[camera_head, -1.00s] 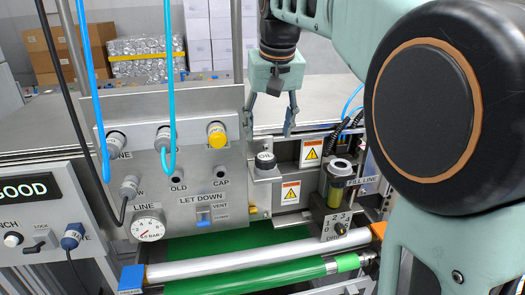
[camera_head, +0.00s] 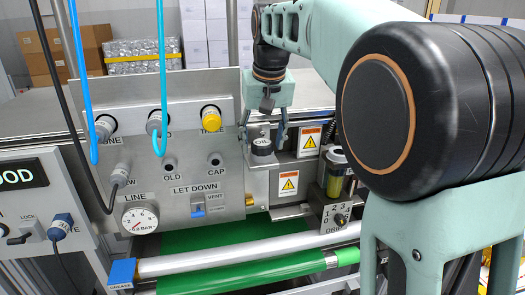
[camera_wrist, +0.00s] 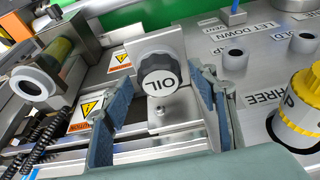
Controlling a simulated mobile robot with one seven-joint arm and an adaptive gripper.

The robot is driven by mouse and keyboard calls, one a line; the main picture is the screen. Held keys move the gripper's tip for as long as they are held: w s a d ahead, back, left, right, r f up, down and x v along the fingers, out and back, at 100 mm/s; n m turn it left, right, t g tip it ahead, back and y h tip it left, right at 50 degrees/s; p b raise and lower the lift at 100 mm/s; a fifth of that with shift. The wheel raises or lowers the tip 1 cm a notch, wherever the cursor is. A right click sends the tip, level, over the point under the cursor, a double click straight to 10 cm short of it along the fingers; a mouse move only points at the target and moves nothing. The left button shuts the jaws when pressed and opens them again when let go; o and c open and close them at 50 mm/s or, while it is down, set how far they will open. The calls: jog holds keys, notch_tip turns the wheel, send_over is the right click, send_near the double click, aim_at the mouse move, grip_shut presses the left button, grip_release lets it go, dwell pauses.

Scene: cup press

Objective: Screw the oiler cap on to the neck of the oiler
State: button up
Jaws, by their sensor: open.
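The oiler cap (camera_head: 262,147) is a dark knurled knob with a pale top marked OIL, sitting on a metal block. It shows between my fingers in the wrist view (camera_wrist: 159,82). The oiler (camera_head: 334,181) is a clear cup with yellow-green liquid, right of the cap. Its pale neck (camera_wrist: 34,84) is bare, with a dark opening, at the left of the wrist view. My gripper (camera_head: 263,139) is open, pointing down, with one finger on each side of the cap. I see gaps between fingers and cap in the wrist view.
A steel panel with a yellow knob (camera_head: 211,119), hoses and a pressure gauge (camera_head: 140,220) stands close to the left. Warning-label plates (camera_head: 288,184) and a numbered drip dial (camera_head: 341,219) are nearby. A green roller (camera_head: 250,272) lies in front.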

aim_at(261, 141)
jog(key=shift+c, duration=0.2)
jog(key=c, duration=1.3)
jog(key=shift+o, duration=0.2)
jog(key=shift+r+p, duration=0.65)
jog(key=shift+p, duration=0.05)
jog(key=shift+r+p, duration=1.1)
notch_tip(261, 141, up, 5)
jog(key=p, duration=0.4)
jog(key=shift+p, duration=0.3)
jog(key=shift+d+r, duration=0.15)
jog(key=shift+d, duration=0.15)
jog(key=w+d+f, duration=0.2)
jog(key=d, duration=1.8)
jog(key=shift+w, duration=0.15)
